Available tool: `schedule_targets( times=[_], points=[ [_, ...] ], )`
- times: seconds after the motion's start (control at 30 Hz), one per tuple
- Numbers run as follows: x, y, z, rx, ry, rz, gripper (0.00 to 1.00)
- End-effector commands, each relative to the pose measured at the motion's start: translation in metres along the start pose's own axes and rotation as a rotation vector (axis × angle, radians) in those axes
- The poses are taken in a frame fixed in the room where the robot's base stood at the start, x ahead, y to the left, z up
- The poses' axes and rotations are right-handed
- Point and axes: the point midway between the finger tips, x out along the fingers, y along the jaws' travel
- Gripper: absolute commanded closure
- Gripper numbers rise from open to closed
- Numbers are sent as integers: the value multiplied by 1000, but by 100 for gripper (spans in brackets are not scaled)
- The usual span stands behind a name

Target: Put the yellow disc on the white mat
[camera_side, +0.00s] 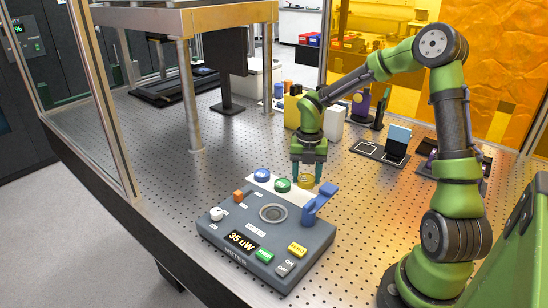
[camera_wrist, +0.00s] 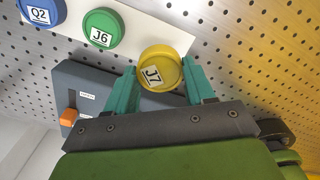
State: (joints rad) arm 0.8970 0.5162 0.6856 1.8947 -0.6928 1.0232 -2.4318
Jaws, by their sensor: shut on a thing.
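The yellow disc (camera_side: 305,181), labelled J7, is held between the teal fingers of my gripper (camera_side: 307,176). In the wrist view the disc (camera_wrist: 158,68) sits between the two fingertips (camera_wrist: 161,72), its label face up. The white mat (camera_wrist: 140,30) is a strip on the perforated table; it also shows in the side view (camera_side: 262,186), partly hidden by discs and the meter. The yellow disc appears at the mat's right end; I cannot tell whether it touches it. A blue disc Q2 (camera_wrist: 42,11) and a green disc J6 (camera_wrist: 104,26) lie on the mat.
Boxes (camera_side: 333,115) stand behind my gripper. Dark pads (camera_side: 378,152) lie to the right.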

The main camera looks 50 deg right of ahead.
Motion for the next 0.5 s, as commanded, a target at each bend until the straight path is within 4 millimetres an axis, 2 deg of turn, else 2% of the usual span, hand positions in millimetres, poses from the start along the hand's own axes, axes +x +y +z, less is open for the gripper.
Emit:
schedule_targets(
  times=[0.33,0.5],
  points=[
    [43,0,-1,-4,3,-1,78],
    [53,0,0,-2,0,0,78]
  ],
)
